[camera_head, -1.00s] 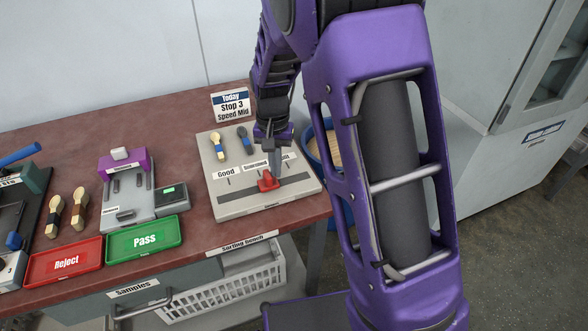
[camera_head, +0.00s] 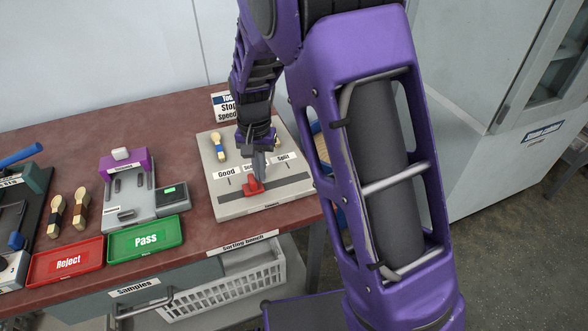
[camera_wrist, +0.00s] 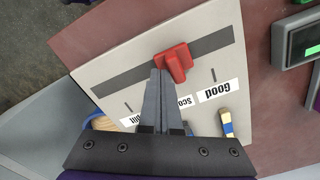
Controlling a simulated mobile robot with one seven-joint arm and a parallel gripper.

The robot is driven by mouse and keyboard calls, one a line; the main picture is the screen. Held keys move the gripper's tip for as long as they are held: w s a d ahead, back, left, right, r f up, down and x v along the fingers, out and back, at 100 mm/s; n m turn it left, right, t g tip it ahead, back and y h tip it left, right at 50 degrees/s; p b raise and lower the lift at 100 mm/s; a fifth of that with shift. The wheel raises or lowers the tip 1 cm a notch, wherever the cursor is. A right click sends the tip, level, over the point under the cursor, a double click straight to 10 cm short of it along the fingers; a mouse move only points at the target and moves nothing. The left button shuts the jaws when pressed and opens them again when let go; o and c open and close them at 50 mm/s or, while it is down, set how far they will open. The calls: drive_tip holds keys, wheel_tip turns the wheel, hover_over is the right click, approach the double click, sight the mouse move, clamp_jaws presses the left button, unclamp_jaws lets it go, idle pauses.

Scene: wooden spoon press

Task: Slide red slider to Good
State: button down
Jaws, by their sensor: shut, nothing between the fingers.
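The red slider (camera_head: 253,186) sits in the dark slot of a pale board (camera_head: 230,208), close to the middle label and right of the "Good" label (camera_head: 227,173). The gripper also shows in the wrist view (camera_wrist: 160,72). The "Split" label (camera_head: 283,158) is at the right.
A small device with a green display (camera_head: 172,197) stands left of the board. Green Pass (camera_head: 145,238) and red Reject (camera_head: 66,262) trays lie at the bench front. A sign (camera_head: 222,105) stands behind the board, partly hidden by my arm.

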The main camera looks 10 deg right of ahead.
sight(248, 188)
drive_tip(key=shift+s+a+p, duration=0.2)
drive_tip(key=shift+s+a, duration=0.05)
drive_tip(key=shift+a, duration=0.95)
drive_tip(key=shift+s+a+p, duration=0.2)
drive_tip(key=shift+a, duration=1)
drive_tip(key=shift+w+d, duration=0.15)
drive_tip(key=shift+d, duration=0.55)
wheel_tip(248, 188, up, 7)
drive_tip(key=p, duration=0.5)
drive_tip(key=shift+d, duration=0.1)
